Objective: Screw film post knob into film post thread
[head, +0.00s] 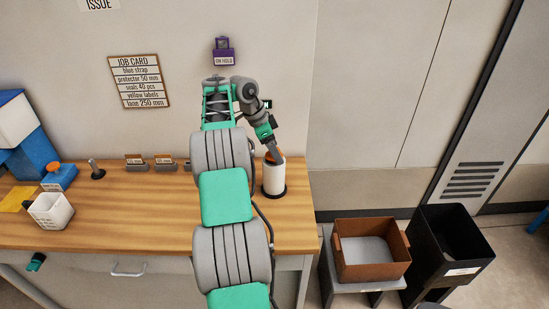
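A white cylinder, apparently the film roll on its post (273,180), stands upright on a round black base near the right end of the wooden bench. The thread is hidden from view.
The bench (140,215) also carries a short dark post (96,170), small labelled boxes (135,163), a white basket (52,211) and a blue dispenser (60,180). A brown bin (345,262) and a black bin (455,268) stand right of the bench. My arm hides part of the bench.

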